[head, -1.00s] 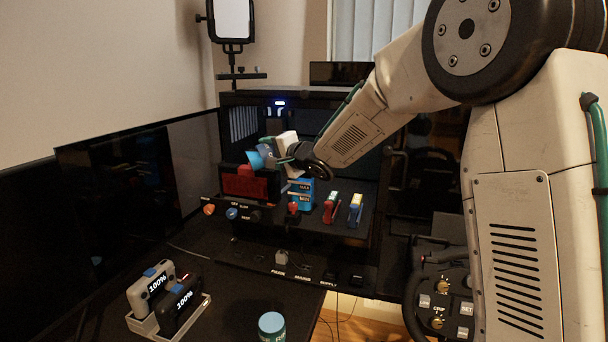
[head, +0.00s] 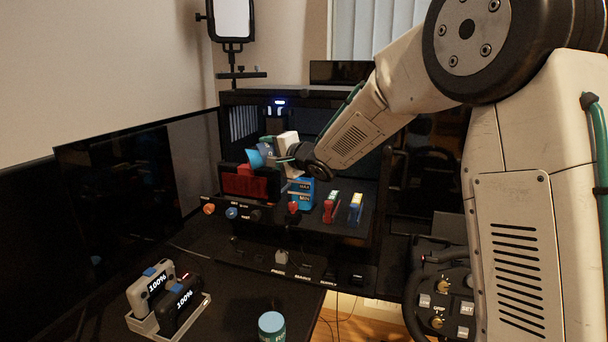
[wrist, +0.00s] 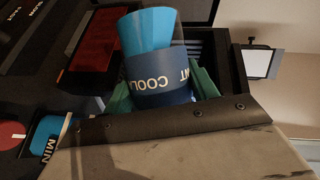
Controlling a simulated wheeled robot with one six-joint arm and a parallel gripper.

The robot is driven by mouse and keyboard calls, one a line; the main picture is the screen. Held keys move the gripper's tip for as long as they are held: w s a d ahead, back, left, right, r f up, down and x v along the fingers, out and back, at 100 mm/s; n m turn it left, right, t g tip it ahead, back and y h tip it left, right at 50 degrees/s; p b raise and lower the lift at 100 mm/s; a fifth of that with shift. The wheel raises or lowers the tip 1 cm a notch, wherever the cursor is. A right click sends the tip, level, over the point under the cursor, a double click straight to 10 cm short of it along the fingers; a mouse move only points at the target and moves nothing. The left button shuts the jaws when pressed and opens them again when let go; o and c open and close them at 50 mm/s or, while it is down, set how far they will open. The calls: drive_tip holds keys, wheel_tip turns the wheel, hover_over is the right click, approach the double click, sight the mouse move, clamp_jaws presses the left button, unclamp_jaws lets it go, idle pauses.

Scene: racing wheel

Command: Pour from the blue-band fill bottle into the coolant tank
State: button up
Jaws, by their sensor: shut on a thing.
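The blue-band fill bottle, marked COOL..., shows its dark blue band in the wrist view (wrist: 160,88) and its light blue tapered end in the head view (head: 254,158). My gripper (wrist: 164,92) is shut on it, green fingers on either side of the band. In the head view my gripper (head: 284,156) holds it tipped over, tapered end to the left, above the red block. The coolant tank (head: 301,192), blue with MAX and MIN marks, stands below and right of the bottle; its MIN part shows in the wrist view (wrist: 46,142). Its opening is hidden, and I see no liquid stream.
A red block (head: 243,183) sits left of the tank. Red and blue-yellow clip-like items (head: 355,208) stand to its right. Knobs (head: 231,212) line the shelf front. A charger tray (head: 143,322) and a teal-topped can (head: 271,324) are on the near table.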

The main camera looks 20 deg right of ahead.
drive_tip(key=shift+m+y, duration=0.3)
drive_tip(key=shift+m, duration=0.3)
idle(1.9)
